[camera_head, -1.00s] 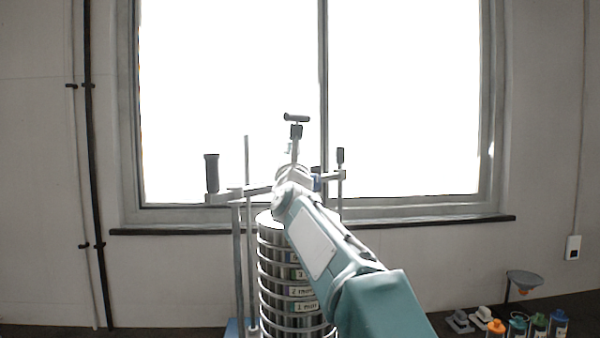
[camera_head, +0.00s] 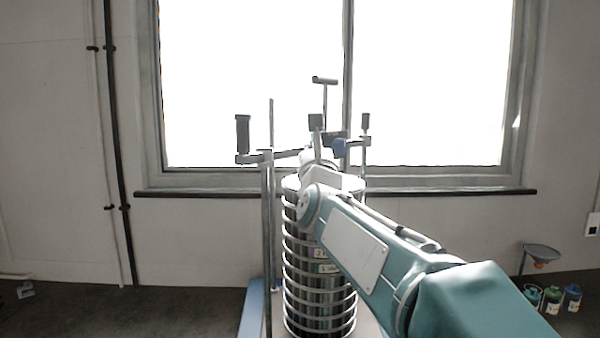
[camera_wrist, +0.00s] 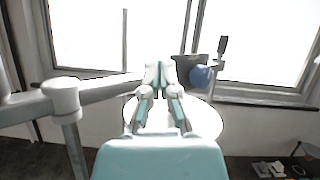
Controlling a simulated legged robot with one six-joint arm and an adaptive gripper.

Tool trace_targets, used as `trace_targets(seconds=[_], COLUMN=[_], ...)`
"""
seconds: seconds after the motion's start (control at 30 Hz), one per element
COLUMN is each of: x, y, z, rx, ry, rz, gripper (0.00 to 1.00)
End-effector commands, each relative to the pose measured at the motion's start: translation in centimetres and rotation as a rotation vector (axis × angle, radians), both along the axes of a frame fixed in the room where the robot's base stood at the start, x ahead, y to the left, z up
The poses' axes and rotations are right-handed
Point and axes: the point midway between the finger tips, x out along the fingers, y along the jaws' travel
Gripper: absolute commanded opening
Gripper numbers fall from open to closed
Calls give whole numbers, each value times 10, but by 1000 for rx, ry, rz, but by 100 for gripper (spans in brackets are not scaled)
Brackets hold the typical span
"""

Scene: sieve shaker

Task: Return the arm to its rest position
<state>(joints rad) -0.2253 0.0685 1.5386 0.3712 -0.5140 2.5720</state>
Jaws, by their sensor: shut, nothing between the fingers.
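My gripper (camera_wrist: 158,72) shows in the wrist view with its two fingers drawn together and nothing between them. It is over the round pale lid of the sieve stack (camera_wrist: 208,118). In the head view my teal and white arm reaches from the lower right to the top of the sieve stack (camera_head: 318,300) and hides part of it; the fingers are hard to make out there. The clamp bar (camera_head: 285,154) crosses above the stack, with a black handle (camera_head: 242,133) at left, a smaller one (camera_head: 365,121) at right and a T-handle (camera_head: 325,81) in the middle.
Upright rods (camera_head: 267,230) stand left of the stack, close to my arm. A blue knob (camera_wrist: 201,77) is just right of my gripper. A window sill (camera_head: 430,192) runs behind. The floor at left is mostly clear.

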Motion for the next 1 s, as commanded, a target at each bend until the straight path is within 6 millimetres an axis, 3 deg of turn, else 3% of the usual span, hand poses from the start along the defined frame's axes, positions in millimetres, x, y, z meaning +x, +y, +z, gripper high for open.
trace_targets(seconds=[0.27,0.53,0.77,1.0], x=[-48,-115,-188,-277], y=[-20,-37,-59,-84], z=[-62,-146,-224,-306], rx=[-683,-1401,-1992,-2534], ry=[255,431,482,385], rz=[-110,-57,137,508], gripper=[0,0,0,0])
